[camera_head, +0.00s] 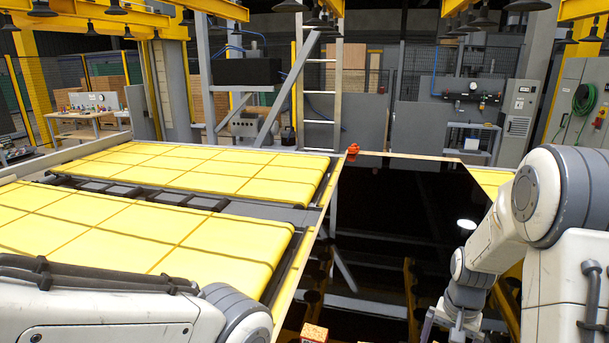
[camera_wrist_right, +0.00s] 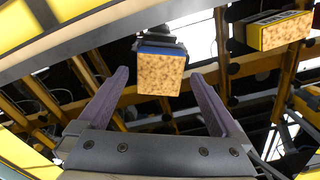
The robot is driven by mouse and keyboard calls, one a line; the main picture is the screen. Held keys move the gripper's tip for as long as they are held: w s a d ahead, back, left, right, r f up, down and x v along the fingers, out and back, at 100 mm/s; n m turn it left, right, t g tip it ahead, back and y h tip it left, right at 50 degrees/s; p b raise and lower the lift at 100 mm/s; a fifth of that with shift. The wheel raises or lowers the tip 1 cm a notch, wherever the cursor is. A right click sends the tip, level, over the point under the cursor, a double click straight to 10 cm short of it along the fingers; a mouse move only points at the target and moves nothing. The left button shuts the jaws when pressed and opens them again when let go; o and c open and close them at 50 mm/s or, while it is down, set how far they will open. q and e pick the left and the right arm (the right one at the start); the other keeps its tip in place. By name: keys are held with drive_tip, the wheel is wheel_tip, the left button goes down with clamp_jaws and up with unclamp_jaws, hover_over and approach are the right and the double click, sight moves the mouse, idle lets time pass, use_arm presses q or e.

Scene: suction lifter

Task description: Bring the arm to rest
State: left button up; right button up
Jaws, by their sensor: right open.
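My right arm comes in from the right in the head view, bent downward over the dark opening. Its gripper (camera_head: 455,326) is at the bottom edge there, partly cut off. In the right wrist view the two dark fingers of the right gripper (camera_wrist_right: 167,82) stand wide apart, and nothing is gripped. My left arm lies across the lower left of the head view, over the near yellow panels. Its gripper is out of the frame.
In the wrist view, a speckled tan block (camera_wrist_right: 160,74) with a blue edge shows beyond the fingers, and a second block (camera_wrist_right: 280,34) is at upper right. Yellow panelled platforms (camera_head: 240,172) fill the left of the head view. A red item (camera_head: 352,149) sits at the opening's far corner.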

drive_tip(key=shift+r+b, duration=0.3)
drive_tip(key=shift+r, duration=1.1)
